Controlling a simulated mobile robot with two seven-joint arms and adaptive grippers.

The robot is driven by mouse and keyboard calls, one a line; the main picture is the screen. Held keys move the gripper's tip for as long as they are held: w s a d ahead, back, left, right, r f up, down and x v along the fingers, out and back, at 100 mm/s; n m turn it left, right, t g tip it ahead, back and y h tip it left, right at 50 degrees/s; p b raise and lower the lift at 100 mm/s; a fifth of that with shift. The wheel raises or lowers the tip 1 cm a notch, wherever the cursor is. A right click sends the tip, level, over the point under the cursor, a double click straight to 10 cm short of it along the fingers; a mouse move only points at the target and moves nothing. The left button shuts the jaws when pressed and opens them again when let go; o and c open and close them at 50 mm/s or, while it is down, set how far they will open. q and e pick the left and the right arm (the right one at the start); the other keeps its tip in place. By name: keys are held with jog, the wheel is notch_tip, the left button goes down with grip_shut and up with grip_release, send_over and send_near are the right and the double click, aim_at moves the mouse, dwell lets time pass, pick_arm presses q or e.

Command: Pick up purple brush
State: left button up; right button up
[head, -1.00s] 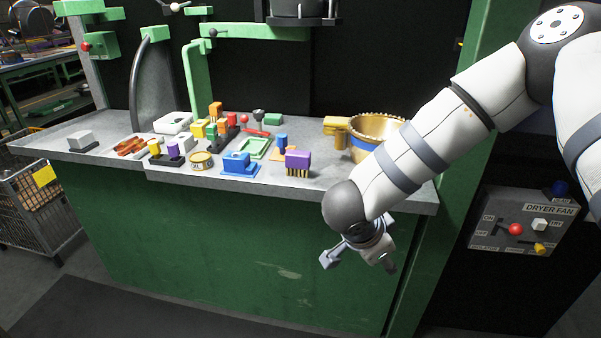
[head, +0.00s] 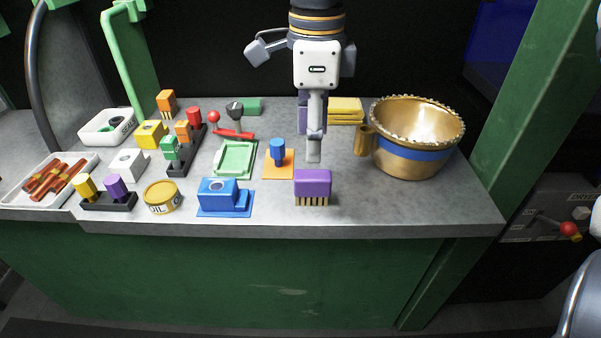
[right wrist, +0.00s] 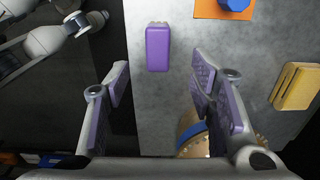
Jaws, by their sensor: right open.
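The purple brush (head: 313,183) stands on the grey worktop near its front edge, with tan bristles pointing down. My right gripper (head: 312,150) hangs above and just behind the brush in the head view, fingers pointing down. In the right wrist view the purple brush (right wrist: 158,47) lies ahead, in line with the gap between the fingers of my right gripper (right wrist: 160,78). The fingers are open, apart and empty, not touching the brush. Part of my left arm shows at the upper left of the right wrist view; its jaws are unclear.
A gold pot (head: 412,158) with a blue band stands to the right, near yellow blocks (head: 345,110). A blue block (head: 222,196) and an orange plate with a blue peg (head: 277,155) are left of the brush. Bare worktop lies right of the brush.

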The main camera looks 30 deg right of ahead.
aim_at(313, 174)
jog(key=f+b, duration=0.1)
jog(key=f, duration=0.8)
jog(key=shift+s+f, duration=0.2)
jog(key=shift+r, duration=0.1)
grip_shut()
